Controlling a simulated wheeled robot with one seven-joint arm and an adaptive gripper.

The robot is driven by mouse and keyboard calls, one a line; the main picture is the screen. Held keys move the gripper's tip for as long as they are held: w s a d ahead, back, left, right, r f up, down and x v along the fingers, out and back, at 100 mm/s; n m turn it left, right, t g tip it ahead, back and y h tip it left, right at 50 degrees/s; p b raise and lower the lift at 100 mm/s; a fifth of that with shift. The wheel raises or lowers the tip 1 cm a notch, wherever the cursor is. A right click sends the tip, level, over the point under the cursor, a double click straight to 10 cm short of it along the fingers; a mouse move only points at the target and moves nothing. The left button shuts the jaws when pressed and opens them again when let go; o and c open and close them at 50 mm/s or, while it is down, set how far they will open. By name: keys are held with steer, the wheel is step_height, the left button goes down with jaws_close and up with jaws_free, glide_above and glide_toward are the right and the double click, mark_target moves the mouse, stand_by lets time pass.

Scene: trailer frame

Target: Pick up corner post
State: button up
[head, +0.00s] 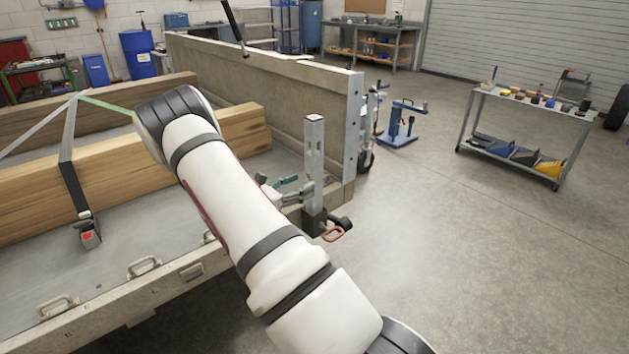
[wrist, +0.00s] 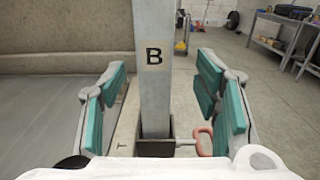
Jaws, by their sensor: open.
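The corner post (head: 314,160) is a grey metal upright at the near corner of the trailer. It stands in a dark socket (head: 314,222), and a red looped handle (head: 334,234) sticks out beside the socket. In the wrist view the post (wrist: 153,85) carries a black letter B, and its foot is in the socket (wrist: 154,147) with the red handle (wrist: 204,141) to the right. My gripper (wrist: 163,78) is open, with one teal-padded finger on each side of the post and a visible gap on both sides. In the head view my gripper (head: 290,187) is beside the post, partly hidden by my arm.
The trailer's grey side panel (head: 290,95) stands behind the post. Strapped timber beams (head: 110,185) lie on the trailer bed to the left. A blue stand (head: 400,125) and a cart with parts (head: 525,105) are on the floor at right. Floor right of the post is clear.

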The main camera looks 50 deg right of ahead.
mark_target(309, 177)
steer(key=shift+w+r+x, duration=0.15)
steer(key=shift+x, duration=1.45)
steer(key=shift+w+r+x, duration=0.1)
steer(key=shift+r+x, duration=0.1)
steer(key=shift+x, duration=1.35)
steer(key=shift+d, duration=0.15)
jaws_close()
